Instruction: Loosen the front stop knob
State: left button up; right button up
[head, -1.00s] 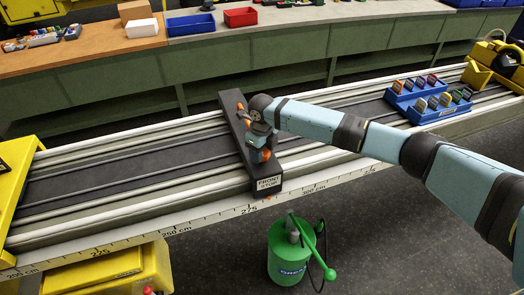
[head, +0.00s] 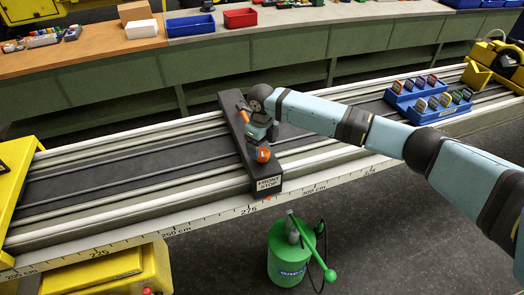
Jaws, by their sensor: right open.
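The front stop (head: 266,172) is a dark block lying across the rail, with a white label reading FRONT STOP on its near end. An orange knob (head: 263,154) shows on its top near that end. A second, longer orange part (head: 243,117) shows farther up the block. My right gripper (head: 261,139) is over the block, between the two orange parts, with its jaws open. My own wrist hides part of the block, and I cannot tell whether the fingers touch the knob. My left gripper is not in view.
The rail (head: 120,185) with a centimetre scale runs across the view. A blue tray of coloured pieces (head: 430,100) sits on it at the right. A green canister (head: 288,258) stands on the floor in front. A workbench (head: 300,50) lines the back.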

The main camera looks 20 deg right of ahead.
aim_at(262, 152)
notch_tip(262, 152, up, 11)
jog(key=b, duration=0.1)
jog(key=shift+s+f, duration=0.1)
jog(key=shift+f, duration=0.05)
dwell(0.3)
jog(key=s+a+f+m+t+y, duration=0.15)
jog(key=s+a+f+m, duration=0.25)
jog(key=s+f+m, duration=0.5)
jog(key=s+a+f+m+y, duration=0.2)
jog(key=s+a+f+m, duration=0.25)
jog(key=s+m, duration=0.5)
jog(key=s+d+m+t+h, duration=0.1)
jog(key=s+d+m+h, duration=0.1)
jog(key=s+d+m, duration=0.75)
jog(key=s+d+m+t+h, duration=0.1)
jog(key=s+d+m, duration=0.5)
jog(key=s+m, duration=0.6)
jog(key=w+a+f+t+y+p, duration=0.1)
jog(key=w+a+f+t, duration=0.1)
jog(key=f, duration=0.3)
jog(key=w+a+f+t+y+p, duration=0.1)
jog(key=w+a+f+t, duration=0.2)
jog(key=a+f+t, duration=0.1)
notch_tip(262, 152, down, 3)
jog(key=shift+w+a+r+t+y+p, duration=0.2)
jog(key=shift+a+t+y+p, duration=0.15)
jog(key=shift+t, duration=0.4)
